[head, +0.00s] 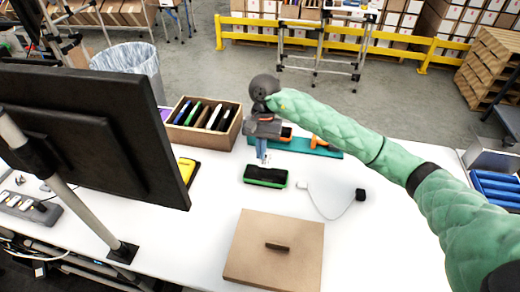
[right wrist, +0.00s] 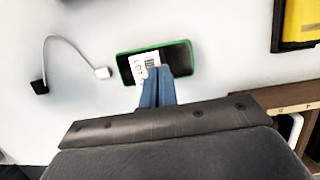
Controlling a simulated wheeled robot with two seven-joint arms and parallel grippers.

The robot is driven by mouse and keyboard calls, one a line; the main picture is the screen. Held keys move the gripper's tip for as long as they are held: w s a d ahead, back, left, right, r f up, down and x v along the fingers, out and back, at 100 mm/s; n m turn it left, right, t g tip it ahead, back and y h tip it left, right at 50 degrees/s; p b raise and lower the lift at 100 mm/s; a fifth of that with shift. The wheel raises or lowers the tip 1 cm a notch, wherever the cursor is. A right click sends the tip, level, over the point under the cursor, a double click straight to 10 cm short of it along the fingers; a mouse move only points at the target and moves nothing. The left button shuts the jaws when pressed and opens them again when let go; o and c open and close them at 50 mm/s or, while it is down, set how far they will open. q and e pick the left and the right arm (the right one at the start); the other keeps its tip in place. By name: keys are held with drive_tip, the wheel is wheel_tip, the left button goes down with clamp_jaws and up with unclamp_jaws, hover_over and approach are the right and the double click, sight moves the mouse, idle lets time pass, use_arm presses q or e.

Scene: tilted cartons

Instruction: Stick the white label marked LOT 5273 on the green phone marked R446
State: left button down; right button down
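The green phone (head: 265,176) lies flat on the white table, dark face up with a green rim. It also shows in the right wrist view (right wrist: 181,58); its R446 marking is not readable. My right gripper (head: 262,157) points down over the phone's far edge. In the right wrist view its blue fingers (right wrist: 157,72) are together on the white label (right wrist: 138,69), whose print is only partly readable. The label overlaps the phone's left part in that view; I cannot tell whether it touches the phone. My left gripper is not in view.
A wooden box (head: 235,125) of upright phones stands behind, left of the gripper. A yellow device (head: 187,168) lies left. A white cable with a black plug (head: 360,194) lies right. A brown carton lid (head: 274,262) is in front. A black monitor (head: 90,130) blocks the left side.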

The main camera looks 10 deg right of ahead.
sight(260, 175)
drive_tip(key=shift+w+f, duration=0.1)
drive_tip(key=shift+f, duration=0.75)
wheel_tip(260, 175, down, 2)
drive_tip(key=shift+f+p, duration=0.35)
drive_tip(key=shift+f, duration=1)
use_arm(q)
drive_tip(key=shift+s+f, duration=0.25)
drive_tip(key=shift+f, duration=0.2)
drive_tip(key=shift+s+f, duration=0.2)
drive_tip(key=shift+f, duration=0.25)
use_arm(e)
drive_tip(key=shift+f, duration=0.1)
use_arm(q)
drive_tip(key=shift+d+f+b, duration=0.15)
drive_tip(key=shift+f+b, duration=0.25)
use_arm(e)
drive_tip(key=shift+f, duration=0.2)
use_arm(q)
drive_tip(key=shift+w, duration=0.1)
